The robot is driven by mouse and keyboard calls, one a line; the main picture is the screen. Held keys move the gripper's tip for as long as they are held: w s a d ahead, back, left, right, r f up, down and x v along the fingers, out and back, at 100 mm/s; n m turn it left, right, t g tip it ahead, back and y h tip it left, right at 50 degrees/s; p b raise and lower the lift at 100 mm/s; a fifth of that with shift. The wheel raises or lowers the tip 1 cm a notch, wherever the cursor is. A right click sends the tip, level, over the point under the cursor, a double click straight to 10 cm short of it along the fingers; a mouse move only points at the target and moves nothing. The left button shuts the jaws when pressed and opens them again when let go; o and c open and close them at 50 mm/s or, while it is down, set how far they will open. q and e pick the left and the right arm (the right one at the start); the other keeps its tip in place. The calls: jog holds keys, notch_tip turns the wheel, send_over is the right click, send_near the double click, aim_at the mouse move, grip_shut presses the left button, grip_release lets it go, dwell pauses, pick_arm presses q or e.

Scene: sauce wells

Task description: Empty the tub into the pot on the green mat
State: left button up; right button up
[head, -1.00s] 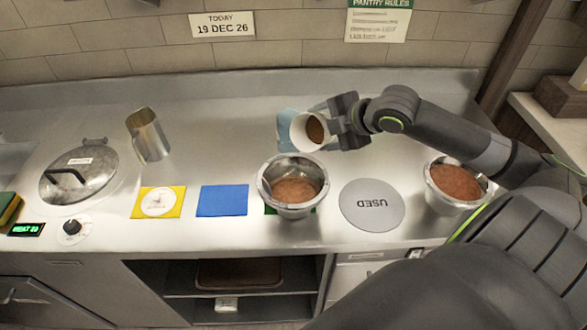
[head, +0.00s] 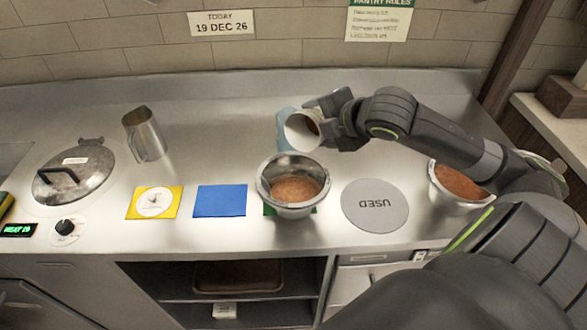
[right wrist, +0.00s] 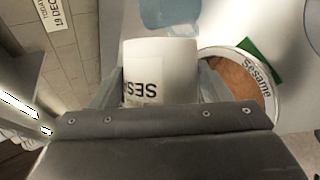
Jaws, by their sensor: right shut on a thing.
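A white tub (head: 298,131) is in my right gripper (head: 326,120), held above the counter behind the pot. It is tipped on its side with its mouth toward the front left, and some brown shows inside. In the right wrist view its label (right wrist: 142,92) reads "SES" upside down, partly hidden. The steel pot (head: 266,186) stands on the green mat (head: 269,209), most of which it covers. Brown sauce (head: 296,188) lies in the pot. In the right wrist view the pot's rim (right wrist: 279,108) bears the word "Sesame". My left gripper is out of view.
A light blue container (head: 284,122) stands behind the tub. A grey "USED" disc (head: 375,215) lies right of the pot, then another pot of brown sauce (head: 459,183) near my arm. Blue (head: 220,201) and yellow (head: 134,207) mats, a steel jug (head: 146,137) and a lidded pot (head: 75,172) are left.

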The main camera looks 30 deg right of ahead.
aim_at(313, 120)
jog(key=shift+s+a+r+h+b, duration=0.15)
jog(key=shift+a+h+b, duration=0.15)
jog(key=shift+a+b, duration=0.2)
jog(key=shift+s+a+r+n+t+h+b, duration=0.1)
jog(key=shift+a+r+n+t+h+b, duration=0.3)
jog(key=shift+b, duration=0.55)
jog(key=shift+d, duration=0.1)
jog(key=shift+s+a+r+n+h+p, duration=0.2)
jog(key=shift+r+n+h+p, duration=0.1)
jog(key=shift+p, duration=0.8)
jog(key=p, duration=0.3)
jog(key=shift+a+r+t+h+p, duration=0.2)
jog(key=shift+t+h+p, duration=0.1)
jog(key=shift+p, duration=0.05)
jog(key=shift+f+n, duration=0.15)
jog(key=shift+n, duration=0.15)
jog(key=shift+s+a+r+n+t+h+p, duration=0.2)
jog(key=shift+a+n+t+h+p, duration=0.25)
jog(key=shift+p, duration=0.3)
jog(key=shift+a, duration=0.1)
